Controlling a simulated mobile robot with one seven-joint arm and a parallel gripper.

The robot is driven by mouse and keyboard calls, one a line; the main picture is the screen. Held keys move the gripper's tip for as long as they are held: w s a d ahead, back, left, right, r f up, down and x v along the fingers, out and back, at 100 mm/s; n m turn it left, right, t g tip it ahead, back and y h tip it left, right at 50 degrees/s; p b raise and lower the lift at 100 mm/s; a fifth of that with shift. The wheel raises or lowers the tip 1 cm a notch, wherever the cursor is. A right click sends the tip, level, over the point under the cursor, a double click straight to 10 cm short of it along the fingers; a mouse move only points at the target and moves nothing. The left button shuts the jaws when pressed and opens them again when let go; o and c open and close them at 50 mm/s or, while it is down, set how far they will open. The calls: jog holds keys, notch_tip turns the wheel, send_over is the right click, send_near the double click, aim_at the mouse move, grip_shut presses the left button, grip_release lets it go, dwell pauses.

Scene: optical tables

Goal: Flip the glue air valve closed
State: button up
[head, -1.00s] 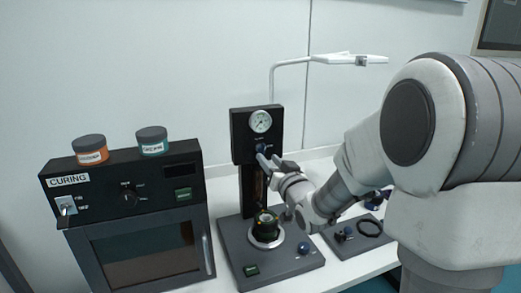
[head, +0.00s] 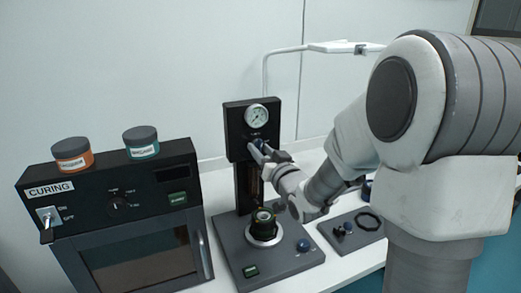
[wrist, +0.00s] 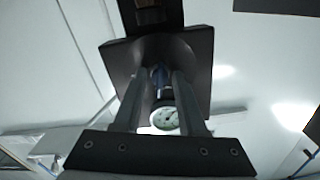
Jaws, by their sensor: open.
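The black glue station column (head: 239,155) stands behind a grey base, with a round pressure gauge (head: 257,115) near its top. A small blue valve part (head: 260,143) sits just below the gauge, partly hidden by my fingers. My gripper (head: 262,152) is open at the column's front, its fingertips at the valve. In the wrist view, the blue valve part (wrist: 160,75) shows between the two fingers of my gripper (wrist: 163,78), with the gauge (wrist: 166,118) beyond. I cannot tell whether the fingers touch the valve, or which way its lever points.
A curing oven (head: 120,205) stands left, with an orange-labelled jar (head: 72,155) and a teal-labelled jar (head: 141,143) on top. A round holder (head: 263,228) sits on the station base below my gripper. A grey plate with small parts (head: 352,232) lies right. A white lamp arm (head: 290,53) rises behind.

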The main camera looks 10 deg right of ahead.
grip_shut()
jog(key=n+b, duration=0.3)
jog(key=b, duration=0.1)
jog(key=shift+b, duration=0.35)
dwell(0.4)
